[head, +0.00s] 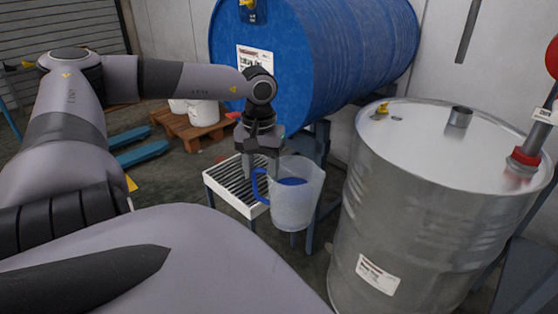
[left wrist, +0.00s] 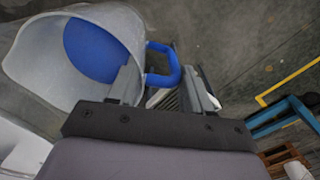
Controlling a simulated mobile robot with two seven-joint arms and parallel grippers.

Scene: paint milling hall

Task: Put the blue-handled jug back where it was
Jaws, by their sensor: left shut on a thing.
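The blue-handled jug (head: 297,205) is a translucent, pale container with blue liquid inside and looks roughly upright in the head view. My left gripper (head: 262,165) is shut on its blue handle, at the jug's left side. In the left wrist view the jug (left wrist: 35,55) fills the upper left, and its handle lies between the fingers of my left gripper (left wrist: 165,92). The jug is in front of and to the right of a white stand with a dark slatted grate (head: 232,182), partly overlapping it. My right gripper is not in view.
A large blue drum (head: 335,60) lies on a frame behind the jug. A big steel drum (head: 430,200) with a pale lid stands close on the right. A wooden pallet (head: 195,132) with white buckets is at the back left, near blue forks (head: 140,155).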

